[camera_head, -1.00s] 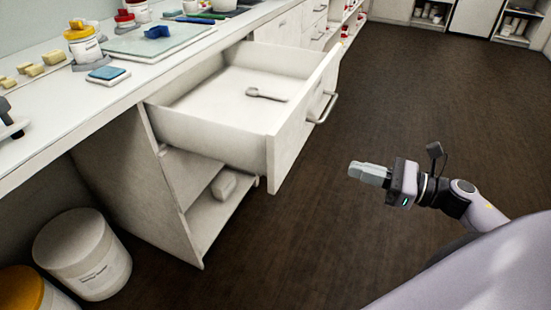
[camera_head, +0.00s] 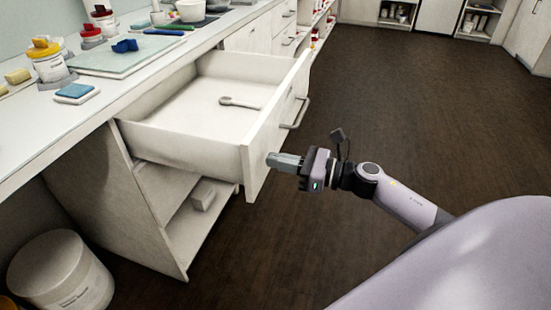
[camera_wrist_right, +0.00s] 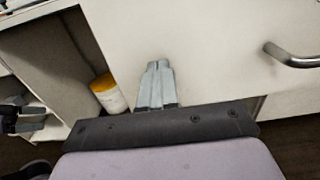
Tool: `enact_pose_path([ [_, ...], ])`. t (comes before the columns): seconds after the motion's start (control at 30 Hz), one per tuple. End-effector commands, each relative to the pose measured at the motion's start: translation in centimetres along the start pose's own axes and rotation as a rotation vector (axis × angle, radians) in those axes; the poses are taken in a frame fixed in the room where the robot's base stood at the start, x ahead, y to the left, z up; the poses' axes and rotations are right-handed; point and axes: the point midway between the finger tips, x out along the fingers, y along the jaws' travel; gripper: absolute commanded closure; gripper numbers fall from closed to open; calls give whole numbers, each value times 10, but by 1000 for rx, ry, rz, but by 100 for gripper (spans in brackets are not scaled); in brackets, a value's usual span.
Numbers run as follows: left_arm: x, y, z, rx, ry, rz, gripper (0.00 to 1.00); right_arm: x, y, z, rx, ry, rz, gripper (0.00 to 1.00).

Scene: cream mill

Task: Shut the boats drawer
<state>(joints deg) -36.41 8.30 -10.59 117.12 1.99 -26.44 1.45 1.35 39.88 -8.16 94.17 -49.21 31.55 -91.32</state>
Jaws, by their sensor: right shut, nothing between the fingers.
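The open drawer (camera_head: 283,122) juts out from the white counter unit in the head view, with a spoon-like tool (camera_head: 240,103) lying inside. Its bar handle (camera_head: 297,113) is on the front panel; the handle also shows at the right of the right wrist view (camera_wrist_right: 292,57). My right gripper (camera_head: 269,159) is shut and empty. Its fingertips are at the near lower part of the drawer front, beside the handle; I cannot tell whether they touch. In the right wrist view the shut fingers (camera_wrist_right: 157,68) point at the white front panel.
The counter (camera_head: 60,115) carries jars, a blue sponge-like block (camera_head: 76,91) and a glass board (camera_head: 125,58). An open shelf lies under the drawer. A white tub (camera_head: 62,272) stands on the floor at lower left. The dark floor to the right is clear.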

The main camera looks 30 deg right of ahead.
Motion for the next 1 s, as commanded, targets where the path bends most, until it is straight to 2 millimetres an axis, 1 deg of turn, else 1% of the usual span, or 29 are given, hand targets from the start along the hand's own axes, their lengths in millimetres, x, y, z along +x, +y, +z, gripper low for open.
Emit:
enact_pose_path([
  [0.07, 0, 0, -1, 0, 0, 0, 0, 6, 0, 1, 0, -1, 0, 100],
  [0.2, -1, 0, -1, 0, -1, -1, 0, 10, 0, 0, 0, 0, 0, 100],
  [0.53, -1, -2, 0, 6, -4, -1, 0, 10, 0, 0, 0, 0, 0, 100],
  [0.67, 0, -2, 2, 10, -5, -1, 0, 13, 0, 0, -1, -1, 0, 100],
  [0.77, 1, -3, 4, 11, -5, -1, 0, 20, 0, 0, -2, -2, 0, 100],
  [0.87, 3, -3, 7, 11, -5, -1, 0, 33, 0, 0, -2, -3, 1, 100],
  [1.0, 8, -3, 12, 11, -6, -1, 0, 58, 0, -1, -3, -4, 1, 100],
])
